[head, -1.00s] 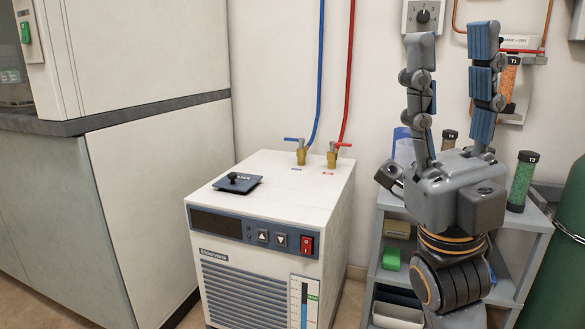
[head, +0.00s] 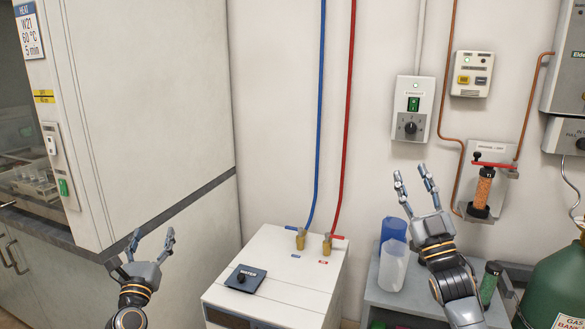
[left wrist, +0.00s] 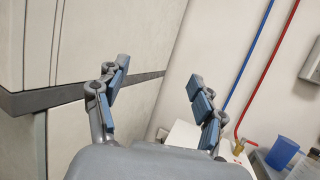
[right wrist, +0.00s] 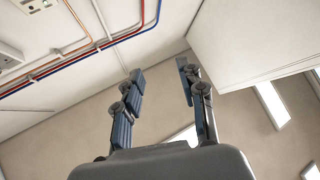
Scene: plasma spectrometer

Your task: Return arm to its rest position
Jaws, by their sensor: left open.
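My left gripper (head: 151,238) is raised at the lower left of the head view, in front of the white cabinet side. Its fingers are spread and empty, also in the left wrist view (left wrist: 159,70). My right gripper (head: 411,172) points upward at the right of the head view, in front of the wall and above the grey shelf cart. Its fingers are apart with nothing between them, also in the right wrist view (right wrist: 160,68).
A white chiller (head: 283,262) with a dark lid (head: 246,279) and blue and red hoses stands between my arms. The grey cart (head: 372,297) holds blue and clear containers. A green gas cylinder (head: 556,275) is at far right. An orange-filled tube (head: 483,187) hangs on the wall.

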